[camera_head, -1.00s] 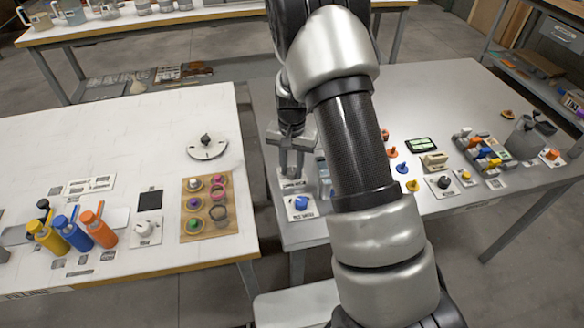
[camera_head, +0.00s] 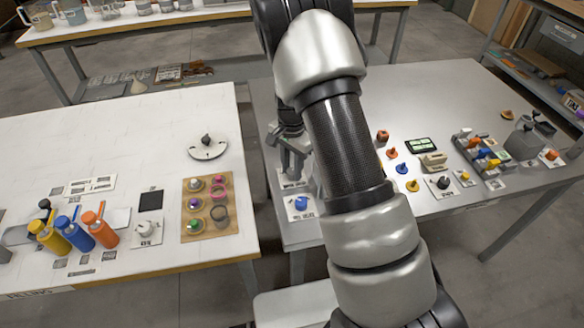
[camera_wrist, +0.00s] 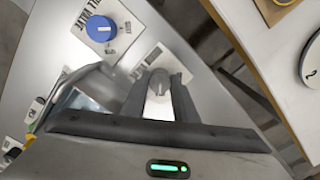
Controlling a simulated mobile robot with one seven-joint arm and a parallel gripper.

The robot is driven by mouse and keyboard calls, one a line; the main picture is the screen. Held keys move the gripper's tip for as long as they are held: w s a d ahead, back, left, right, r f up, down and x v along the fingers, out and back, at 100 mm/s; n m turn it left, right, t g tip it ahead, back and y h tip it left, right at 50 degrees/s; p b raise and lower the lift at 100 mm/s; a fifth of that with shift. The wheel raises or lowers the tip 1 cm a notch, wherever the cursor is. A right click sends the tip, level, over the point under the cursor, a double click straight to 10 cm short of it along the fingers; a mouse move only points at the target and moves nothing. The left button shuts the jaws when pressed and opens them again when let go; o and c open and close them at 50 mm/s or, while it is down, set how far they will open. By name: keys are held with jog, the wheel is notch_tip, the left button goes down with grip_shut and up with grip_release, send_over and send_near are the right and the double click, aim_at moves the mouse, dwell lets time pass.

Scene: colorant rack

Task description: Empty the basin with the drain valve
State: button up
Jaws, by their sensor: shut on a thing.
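My gripper (camera_head: 293,168) is at the left end of the grey metal table. In the wrist view its fingers (camera_wrist: 160,98) are shut on a small grey knob (camera_wrist: 158,80) above a white label plate (camera_wrist: 150,61); the plate's lettering is mostly hidden. A blue knob (camera_head: 299,203) stands on its own white plate in front of the gripper; it also shows in the wrist view (camera_wrist: 100,28), with lettering ending in what looks like "VALVE". A shiny metal surface (camera_wrist: 82,103), possibly the basin, lies beside the fingers; my gripper and arm hide most of it.
The white table (camera_head: 110,140) on the left holds bottles (camera_head: 100,230), a wooden rack (camera_head: 190,238) and a round dial (camera_head: 207,152). A gap separates the tables. Right of my arm stand small coloured knobs, a green display (camera_head: 421,145) and grey jugs (camera_head: 525,140).

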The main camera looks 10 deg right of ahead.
aim_at(292, 171)
jog(key=o, duration=1.1)
jog(key=shift+c, duration=0.2)
jog(key=shift+r, duration=0.1)
notch_tip(292, 171, up, 17)
jog(key=p, duration=0.1)
jog(key=shift+r, duration=0.15)
jog(key=shift+p, duration=0.3)
